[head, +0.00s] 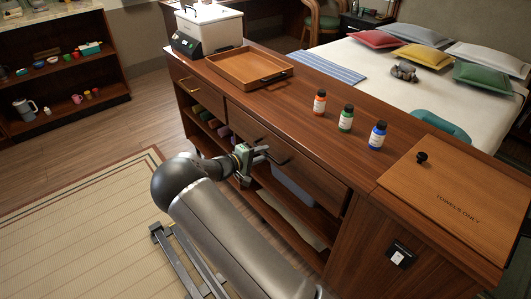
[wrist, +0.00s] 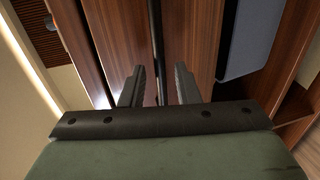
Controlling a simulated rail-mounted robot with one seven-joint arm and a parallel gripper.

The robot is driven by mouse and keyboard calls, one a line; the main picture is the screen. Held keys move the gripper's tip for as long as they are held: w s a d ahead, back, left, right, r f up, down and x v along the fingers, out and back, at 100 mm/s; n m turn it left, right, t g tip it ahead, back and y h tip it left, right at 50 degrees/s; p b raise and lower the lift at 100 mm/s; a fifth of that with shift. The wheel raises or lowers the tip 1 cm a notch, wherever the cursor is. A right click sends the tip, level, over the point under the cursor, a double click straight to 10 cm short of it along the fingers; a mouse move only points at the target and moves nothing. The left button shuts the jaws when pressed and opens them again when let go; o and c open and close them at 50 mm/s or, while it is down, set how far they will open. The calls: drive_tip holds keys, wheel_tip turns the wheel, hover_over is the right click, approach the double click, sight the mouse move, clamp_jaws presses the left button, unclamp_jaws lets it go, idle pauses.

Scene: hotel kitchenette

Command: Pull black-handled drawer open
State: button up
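The wooden counter has a row of drawers below its top. The drawer (head: 318,178) nearest my gripper bears a dark handle, partly hidden by my gripper in the head view. My gripper (head: 262,153) is at the drawer front, by that handle. In the wrist view, my gripper's two fingers (wrist: 159,90) are apart, one on each side of a dark upright bar, which looks like the black handle (wrist: 157,50). A gap shows between the bar and each finger. The drawer looks flush with the counter front.
On top stand a wooden tray (head: 250,68), several bottles (head: 346,118) and a "TOWELS ONLY" lid (head: 455,190).

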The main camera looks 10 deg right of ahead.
drive_tip(key=shift+x, duration=1.1)
clamp_jaws()
drive_tip(key=shift+a, duration=0.1)
